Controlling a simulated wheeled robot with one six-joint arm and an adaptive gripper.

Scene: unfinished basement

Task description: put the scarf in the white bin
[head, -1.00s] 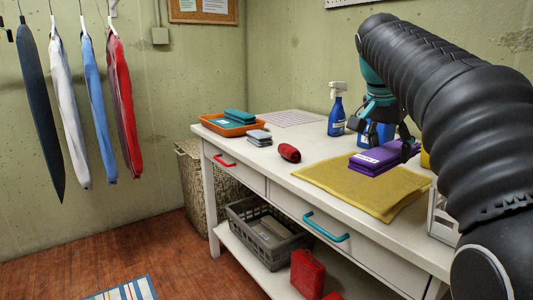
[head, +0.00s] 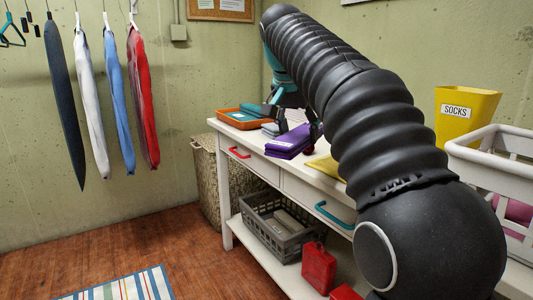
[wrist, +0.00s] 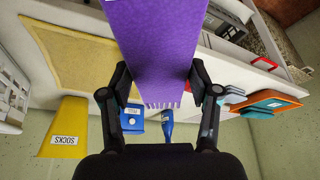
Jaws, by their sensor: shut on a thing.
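The purple scarf (head: 287,141) is folded into a flat bundle with a fringed end, which shows in the wrist view (wrist: 158,45). My gripper (head: 300,125) is shut on it, with one finger on each side in the wrist view (wrist: 160,75). The scarf is over the left part of the white table, left of the yellow mat; its height above the top is hard to tell. The white bin (head: 478,158), a slatted basket, stands at the right edge of the head view with something pink inside. My arm hides much of the table between them.
A yellow socks bin (head: 466,118) stands behind the white bin. An orange tray (head: 232,124) with teal cloth is at the table's left end. The yellow mat (wrist: 60,60) and blue bottles (wrist: 131,117) are also on the table. A grey crate (head: 275,228) sits on the lower shelf.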

